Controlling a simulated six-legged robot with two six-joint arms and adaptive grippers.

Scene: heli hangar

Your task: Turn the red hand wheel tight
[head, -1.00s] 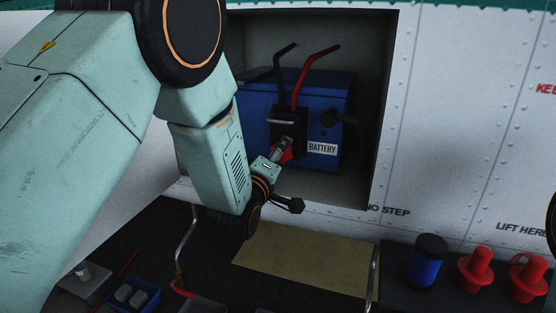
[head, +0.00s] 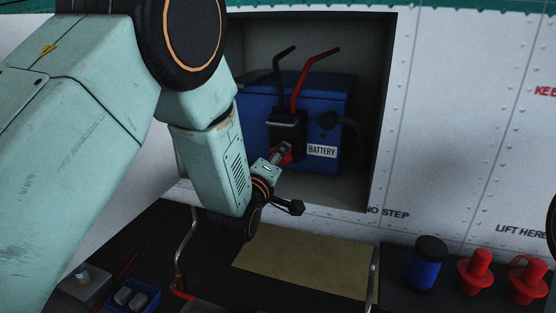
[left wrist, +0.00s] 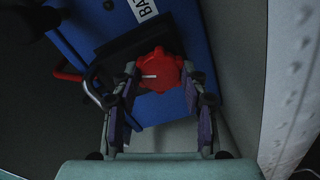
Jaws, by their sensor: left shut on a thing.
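The red hand wheel (left wrist: 160,72) shows in the left wrist view, with a white mark on its face. It sits at the front of the black connector on the blue battery (head: 320,120). My left gripper (left wrist: 160,95) has its fingers on either side of the wheel, shut on it. In the head view a little red of the wheel (head: 284,155) shows beside my left gripper (head: 280,154), and my wrist hides part of it. My right gripper is not in view.
The battery sits in a recessed bay (head: 377,110) in a white riveted panel. A black handle and a red handle (head: 312,75) rise above it. Below, a dark surface holds a blue jar (head: 427,265), red plugs (head: 477,270) and a tan mat (head: 305,262).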

